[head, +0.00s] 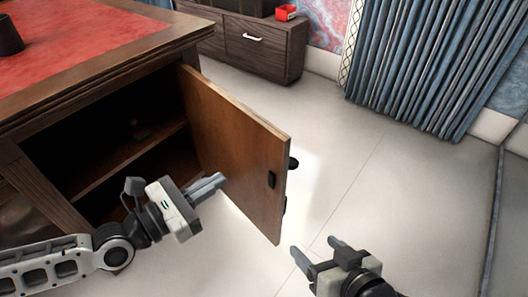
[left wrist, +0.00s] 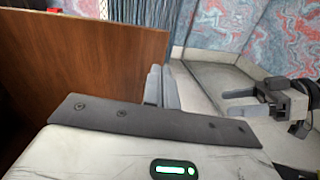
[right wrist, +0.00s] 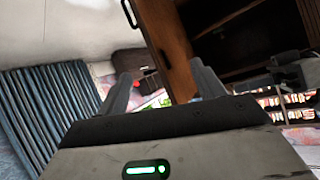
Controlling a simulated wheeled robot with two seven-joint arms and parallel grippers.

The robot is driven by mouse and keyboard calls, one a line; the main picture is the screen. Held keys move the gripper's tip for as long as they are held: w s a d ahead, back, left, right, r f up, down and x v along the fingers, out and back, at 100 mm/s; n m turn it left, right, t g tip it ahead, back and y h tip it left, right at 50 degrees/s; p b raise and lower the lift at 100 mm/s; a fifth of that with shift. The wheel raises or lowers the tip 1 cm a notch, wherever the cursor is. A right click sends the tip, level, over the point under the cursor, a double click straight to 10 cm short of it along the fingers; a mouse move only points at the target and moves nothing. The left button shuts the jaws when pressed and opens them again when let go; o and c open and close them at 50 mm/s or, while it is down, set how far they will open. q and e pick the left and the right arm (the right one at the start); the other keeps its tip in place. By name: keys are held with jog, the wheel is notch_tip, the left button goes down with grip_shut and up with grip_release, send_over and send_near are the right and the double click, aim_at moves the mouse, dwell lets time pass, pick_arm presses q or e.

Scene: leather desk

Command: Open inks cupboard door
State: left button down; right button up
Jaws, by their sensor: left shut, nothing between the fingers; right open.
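The cupboard door (head: 235,155) stands swung wide open, with its inner face toward me and a dark latch near its free edge. The open cupboard (head: 110,155) shows a shelf and a dark inside with a small item on the shelf. My left gripper (head: 212,185) is shut and empty, in front of the door's inner face; I cannot tell if it touches. The door also fills the left of the left wrist view (left wrist: 80,75). My right gripper (head: 318,252) is open and empty, right of the door's free edge. The door shows in the right wrist view (right wrist: 168,40).
The desk's red leather top (head: 70,35) is at upper left, with a dark cup (head: 9,36) on it. A low dark cabinet (head: 250,45) with a red box (head: 286,13) stands at the back. Blue curtains (head: 425,60) hang at right. The pale floor (head: 350,150) is clear.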

pick_arm(q)
jog(key=p, duration=0.1)
send_near(275, 141)
jog(key=shift+n, duration=0.4)
jog(key=x, duration=0.6)
jog(key=shift+w+d, duration=0.25)
jog(key=shift+d, duration=0.05)
pick_arm(e)
jog(key=shift+s+d+f+g, duration=0.1)
jog(key=shift+d+f+g, duration=0.15)
jog(key=shift+f, duration=0.2)
